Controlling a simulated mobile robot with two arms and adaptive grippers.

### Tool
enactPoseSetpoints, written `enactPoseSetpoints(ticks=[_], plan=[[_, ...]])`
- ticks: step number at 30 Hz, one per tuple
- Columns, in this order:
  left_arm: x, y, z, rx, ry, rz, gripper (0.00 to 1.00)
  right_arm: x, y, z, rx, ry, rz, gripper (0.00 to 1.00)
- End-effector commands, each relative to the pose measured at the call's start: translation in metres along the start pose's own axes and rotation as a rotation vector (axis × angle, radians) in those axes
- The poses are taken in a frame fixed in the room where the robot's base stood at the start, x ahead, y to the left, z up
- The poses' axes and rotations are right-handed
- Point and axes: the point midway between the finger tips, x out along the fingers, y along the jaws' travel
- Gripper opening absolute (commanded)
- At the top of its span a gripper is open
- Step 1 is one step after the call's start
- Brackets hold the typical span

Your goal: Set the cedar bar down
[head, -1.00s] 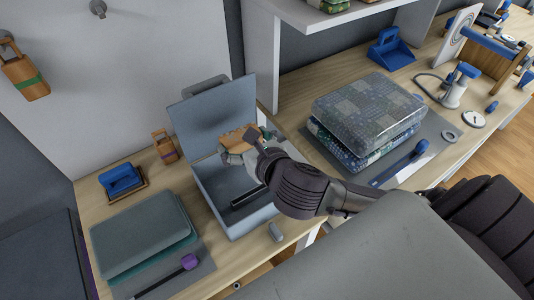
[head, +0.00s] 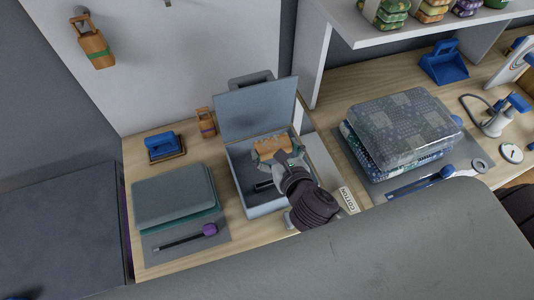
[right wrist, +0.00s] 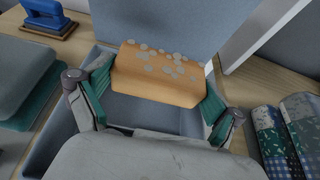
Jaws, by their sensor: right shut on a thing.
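The cedar bar (head: 272,147) is an orange-brown wooden block. In the right wrist view the bar (right wrist: 158,75) has pale grey round spots on its top and lies across between two green-padded fingers. My right gripper (head: 277,155) is shut on it, and both fingers show in the right wrist view (right wrist: 155,95). The gripper holds the bar over the open grey-blue box (head: 236,183), whose lid (head: 258,110) stands up behind. Whether the bar touches the box floor cannot be told. My left gripper is not in view.
A folded grey-green quilt (head: 173,195) lies left of the box. Bagged patterned quilts (head: 405,125) lie to the right.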

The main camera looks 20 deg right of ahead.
Motion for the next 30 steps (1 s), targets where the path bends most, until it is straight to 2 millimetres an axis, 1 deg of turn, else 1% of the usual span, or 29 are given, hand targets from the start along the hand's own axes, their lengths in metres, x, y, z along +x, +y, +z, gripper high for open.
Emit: enactPoseSetpoints(ticks=[1, 4, 8, 15, 18, 25, 30], plan=[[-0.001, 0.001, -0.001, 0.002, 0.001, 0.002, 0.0, 0.011, 0.004, -0.001, 0.001, -0.001, -0.001, 0.59], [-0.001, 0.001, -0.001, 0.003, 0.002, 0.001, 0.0, 0.026, 0.008, -0.004, 0.0, 0.0, -0.001, 0.59], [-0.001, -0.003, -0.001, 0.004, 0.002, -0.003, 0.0, 0.035, 0.011, -0.007, 0.0, 0.001, 0.0, 0.59], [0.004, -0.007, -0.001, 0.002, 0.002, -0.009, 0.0, 0.048, 0.011, -0.038, 0.0, 0.003, -0.001, 0.59], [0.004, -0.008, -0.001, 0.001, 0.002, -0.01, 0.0, 0.05, 0.011, -0.043, 0.0, 0.001, 0.0, 0.59], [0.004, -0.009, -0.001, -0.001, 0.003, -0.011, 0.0, 0.05, 0.011, -0.044, 0.001, 0.0, 0.0, 0.59], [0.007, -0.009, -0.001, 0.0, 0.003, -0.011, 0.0, 0.052, 0.011, -0.049, 0.001, 0.001, 0.0, 0.59]])
